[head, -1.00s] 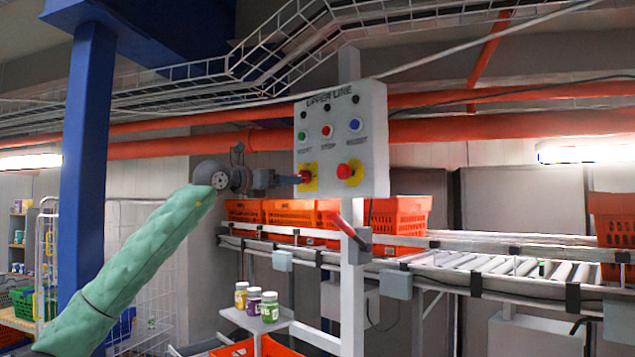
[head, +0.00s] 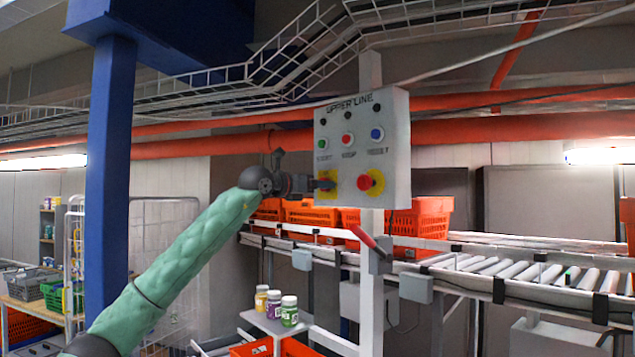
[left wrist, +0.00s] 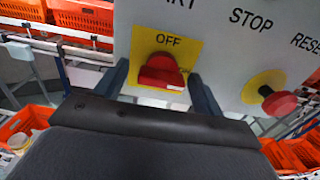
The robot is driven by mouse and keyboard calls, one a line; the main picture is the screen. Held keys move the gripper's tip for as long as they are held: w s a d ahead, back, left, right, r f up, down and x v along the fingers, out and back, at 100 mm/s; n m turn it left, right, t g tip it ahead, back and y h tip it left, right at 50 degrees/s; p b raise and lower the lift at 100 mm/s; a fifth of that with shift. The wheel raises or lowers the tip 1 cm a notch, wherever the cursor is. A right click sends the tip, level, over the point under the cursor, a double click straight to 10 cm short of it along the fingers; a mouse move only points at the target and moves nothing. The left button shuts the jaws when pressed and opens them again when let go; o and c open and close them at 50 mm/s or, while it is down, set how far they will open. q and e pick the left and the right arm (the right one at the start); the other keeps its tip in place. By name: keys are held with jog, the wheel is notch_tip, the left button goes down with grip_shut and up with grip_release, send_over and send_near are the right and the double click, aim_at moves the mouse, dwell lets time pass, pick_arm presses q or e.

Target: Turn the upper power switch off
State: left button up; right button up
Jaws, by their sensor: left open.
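A grey control box (head: 393,120) labelled UPPER LINE stands on a white post. At its lower left a yellow plate carries the red power switch (left wrist: 160,74), marked OFF above it in the left wrist view. My left gripper (head: 325,184) is at this switch, its arm coming in from the left. In the left wrist view my left gripper (left wrist: 160,88) is open, with one finger on each side of the red knob. The gripper hides most of the switch in the head view. My right gripper is not in view.
A red mushroom button on yellow (head: 365,182) sits just right of the switch. Green, red and blue buttons are above. A red-handled lever (head: 367,238) is on the post below. Orange totes (head: 420,217) and a roller conveyor (head: 520,272) stand behind. Several jars (head: 289,311) stand on a shelf below.

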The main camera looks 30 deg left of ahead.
pick_arm(q)
jog(key=shift+w+d+f, duration=0.15)
jog(key=shift+w+d, duration=0.05)
jog(key=shift+w, duration=0.25)
jog(key=shift+s, duration=0.15)
jog(key=shift+c, duration=1.1)
jog(key=c, duration=0.8)
jog(key=shift+o, duration=0.3)
